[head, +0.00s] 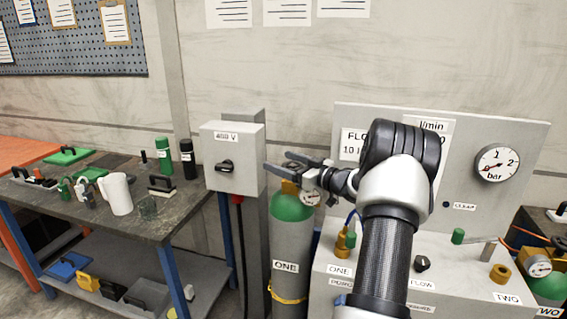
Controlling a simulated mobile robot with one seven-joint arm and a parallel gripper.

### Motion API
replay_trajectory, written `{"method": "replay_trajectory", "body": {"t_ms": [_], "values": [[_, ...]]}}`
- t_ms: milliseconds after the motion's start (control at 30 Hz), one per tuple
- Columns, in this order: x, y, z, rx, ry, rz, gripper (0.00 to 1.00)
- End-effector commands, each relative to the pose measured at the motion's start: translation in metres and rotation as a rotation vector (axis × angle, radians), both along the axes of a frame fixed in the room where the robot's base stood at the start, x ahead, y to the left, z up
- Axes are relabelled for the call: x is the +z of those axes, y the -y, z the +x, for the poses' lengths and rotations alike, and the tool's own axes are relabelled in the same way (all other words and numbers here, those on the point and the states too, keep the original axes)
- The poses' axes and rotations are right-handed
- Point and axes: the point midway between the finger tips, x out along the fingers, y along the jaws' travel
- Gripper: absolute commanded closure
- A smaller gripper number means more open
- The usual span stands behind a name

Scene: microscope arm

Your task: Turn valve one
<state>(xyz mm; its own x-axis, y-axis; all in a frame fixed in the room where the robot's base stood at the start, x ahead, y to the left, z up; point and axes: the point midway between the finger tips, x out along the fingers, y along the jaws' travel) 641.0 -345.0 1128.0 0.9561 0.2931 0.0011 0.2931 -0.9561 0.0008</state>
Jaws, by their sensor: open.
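A gas cylinder (292,240) labelled ONE, grey with a green shoulder, stands upright left of the panel bench. Its brass valve (289,187) shows at the top, partly hidden behind my gripper, with a small round gauge (310,197) beside it. My gripper (276,162) is open and points left. Its fingers overlap the valve top in the picture; I cannot tell whether they touch it. No held object shows between the fingers.
A grey switch box (233,157) marked 400 V stands close left of my fingertips. A panel with a bar gauge (496,163) rises at the right, partly hidden by my arm. Cylinder TWO (549,286) is at far right. A cluttered workbench (150,225) stands left.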

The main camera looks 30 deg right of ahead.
Motion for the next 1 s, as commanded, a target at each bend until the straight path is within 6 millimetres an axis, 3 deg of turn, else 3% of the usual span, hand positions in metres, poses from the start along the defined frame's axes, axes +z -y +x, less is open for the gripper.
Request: {"method": "replay_trajectory", "body": {"t_ms": [267, 700, 1000], "values": [[0.000, 0.008, -0.023, -0.003, -0.002, -0.001, 0.26], [-0.001, 0.039, -0.124, -0.004, -0.002, -0.001, 0.26], [0.000, 0.050, -0.162, 0.000, 0.000, 0.000, 0.26]]}}
